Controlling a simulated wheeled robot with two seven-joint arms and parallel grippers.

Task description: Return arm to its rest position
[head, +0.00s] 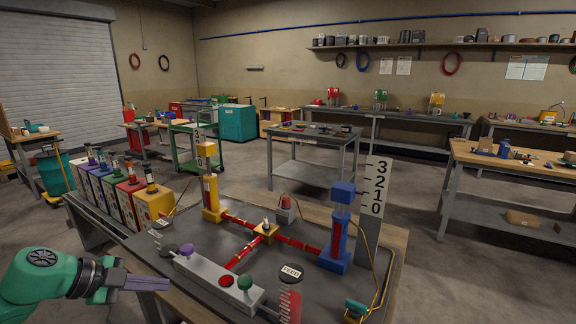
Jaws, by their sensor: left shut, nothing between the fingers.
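My left gripper (150,284) is at the lower left of the head view, on the end of my green arm. Its fingers are shut with nothing between them. They point right, just left of the grey control box (212,281) with its colored knobs. The gripper looks apart from the box. My right gripper does not show.
The near bench holds a yellow column (211,193), a blue column (335,245), red pipes (298,244), a numbered scale (375,190) and a measuring cylinder (290,297).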

